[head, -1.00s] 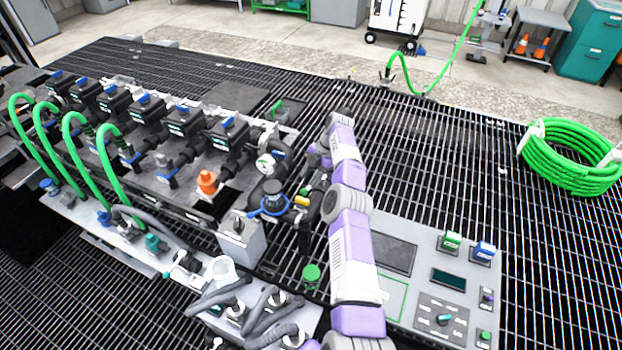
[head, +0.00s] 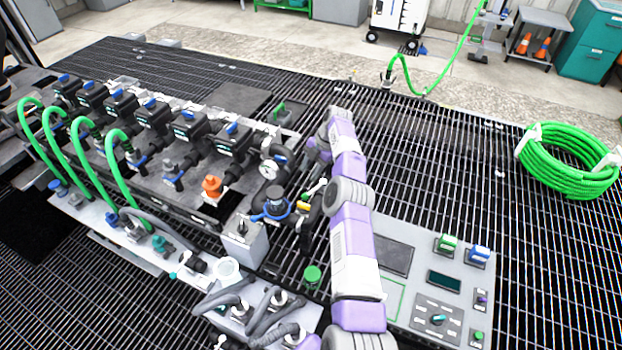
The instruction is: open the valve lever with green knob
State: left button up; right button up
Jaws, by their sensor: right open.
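A round green knob (head: 312,275) stands at the near end of the piping, just left of my right arm. A dark vertical part runs above it, but I cannot tell whether this is its lever. My right arm reaches forward and bends back down at its far end. My right gripper (head: 314,188) is small in view beside the dark pipework, beyond the green knob and apart from it. It is open, though its fingers are partly hidden by the arm and fittings. A separate green handle (head: 279,110) stands farther back. My left gripper is not in view.
A blue-ringed valve (head: 272,207), a gauge (head: 270,168) and an orange cap (head: 212,187) crowd the left of my right gripper. A control panel (head: 410,262) lies right of my arm. Green hoses (head: 118,170) arch at left. Open grating lies right, up to a hose coil (head: 567,160).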

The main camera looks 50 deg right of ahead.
aim_at(308, 193)
jog(key=f+h+b, duration=0.1)
jog(key=f, duration=0.2)
jog(key=a+f+h+b, duration=0.1)
jog(key=f, duration=0.2)
jog(key=f+h+b, duration=0.1)
jog(key=f+h, duration=0.1)
jog(key=f, duration=0.1)
jog(key=shift+s+a+f+m, duration=0.15)
jog(key=shift+s+f+m, duration=0.15)
jog(key=shift+f, duration=0.1)
dwell(0.4)
grip_shut()
jog(key=shift+w, duration=0.1)
